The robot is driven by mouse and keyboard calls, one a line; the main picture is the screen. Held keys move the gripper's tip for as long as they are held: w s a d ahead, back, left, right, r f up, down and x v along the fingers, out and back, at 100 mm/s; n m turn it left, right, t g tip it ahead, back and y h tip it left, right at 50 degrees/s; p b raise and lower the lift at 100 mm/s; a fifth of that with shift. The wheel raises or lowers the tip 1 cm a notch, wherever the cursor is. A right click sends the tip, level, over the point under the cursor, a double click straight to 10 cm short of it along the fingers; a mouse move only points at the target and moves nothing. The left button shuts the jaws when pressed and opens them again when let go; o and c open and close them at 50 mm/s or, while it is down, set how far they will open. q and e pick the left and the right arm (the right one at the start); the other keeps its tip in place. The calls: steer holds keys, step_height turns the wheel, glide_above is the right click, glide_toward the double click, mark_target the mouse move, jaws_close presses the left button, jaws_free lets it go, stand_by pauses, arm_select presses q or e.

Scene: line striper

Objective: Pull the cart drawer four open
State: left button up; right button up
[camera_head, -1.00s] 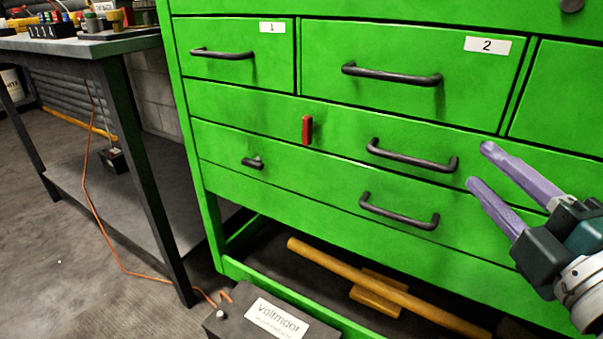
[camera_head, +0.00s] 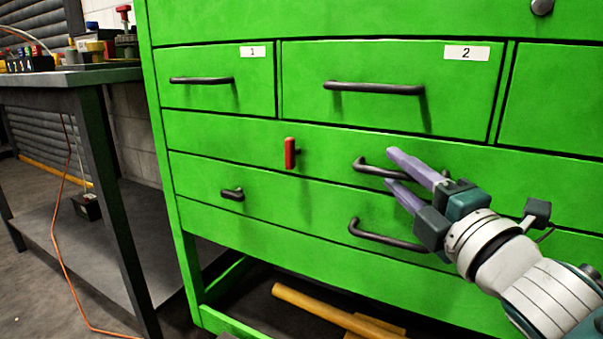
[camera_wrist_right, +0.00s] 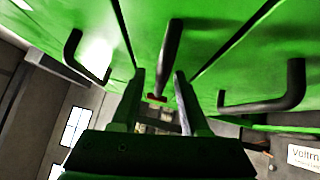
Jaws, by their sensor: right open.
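The green cart (camera_head: 230,230) fills the head view. No label for drawer four shows; only labels 1 and 2 are readable. Below them is a wide drawer (camera_head: 220,132) with a dark bar handle (camera_head: 370,168), and a lower wide drawer (camera_head: 290,200) with another bar handle (camera_head: 385,236). My right gripper (camera_head: 390,168) is open at the upper of these two handles, its fingers partly covering that handle's right part. In the right wrist view this handle (camera_wrist_right: 171,55) runs between the two open fingers (camera_wrist_right: 160,88); contact cannot be told. My left gripper is out of view.
A red handle (camera_head: 290,153) and a small dark handle (camera_head: 232,194) stick out left of my right gripper. Drawer 2's handle (camera_head: 374,88) is above. A workbench (camera_head: 70,76) stands at the left. A yellow bar (camera_head: 330,312) lies under the drawers.

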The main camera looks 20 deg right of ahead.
jaws_close()
stand_by(0.4)
stand_by(1.1)
